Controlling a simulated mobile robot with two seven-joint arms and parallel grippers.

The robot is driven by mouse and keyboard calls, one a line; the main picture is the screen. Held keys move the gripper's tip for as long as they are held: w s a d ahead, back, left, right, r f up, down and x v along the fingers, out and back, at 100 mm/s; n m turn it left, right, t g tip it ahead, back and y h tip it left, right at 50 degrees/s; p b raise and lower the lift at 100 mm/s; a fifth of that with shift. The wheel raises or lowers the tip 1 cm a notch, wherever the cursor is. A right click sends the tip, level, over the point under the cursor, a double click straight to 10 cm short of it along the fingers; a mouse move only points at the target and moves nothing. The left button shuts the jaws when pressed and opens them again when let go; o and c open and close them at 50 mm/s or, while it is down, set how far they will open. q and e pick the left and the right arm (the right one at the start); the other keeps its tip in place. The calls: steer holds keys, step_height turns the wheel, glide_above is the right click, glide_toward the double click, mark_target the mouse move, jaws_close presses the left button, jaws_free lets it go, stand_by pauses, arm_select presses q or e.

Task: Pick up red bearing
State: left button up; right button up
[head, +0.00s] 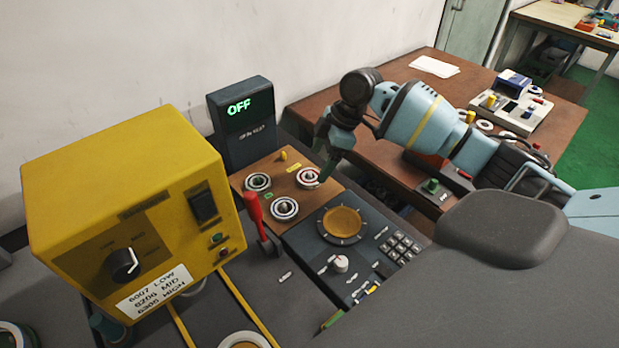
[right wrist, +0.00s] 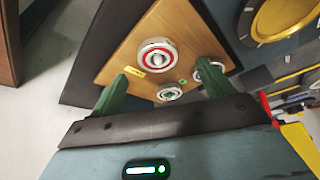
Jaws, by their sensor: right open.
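The red bearing (head: 308,177) is a steel ring with a red band. It sits on the wooden board (head: 275,160), at the board's right side in the head view. In the right wrist view the red bearing (right wrist: 157,55) lies beyond the fingertips, between them sideways, around a small post. My right gripper (head: 325,158) is open and empty, close to the red bearing; its green fingers (right wrist: 165,75) point at the board. Whether a finger touches the ring cannot be told. My left gripper is not in view.
Two other bearings (head: 258,182) (head: 285,208) sit on the same board. A red-handled lever (head: 256,215) stands at its front. A yellow box (head: 130,210) stands left, a dark OFF display (head: 242,120) behind, and a control panel (head: 345,240) with a yellow dial to the right.

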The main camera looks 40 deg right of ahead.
mark_target(311, 174)
steer(key=x, duration=0.4)
steer(key=shift+w+f, duration=0.3)
steer(key=shift+f, duration=0.05)
steer(key=c, duration=1.3)
steer(key=shift+o, duration=0.2)
steer(key=shift+r, duration=0.1)
step_height(311, 174, up, 10)
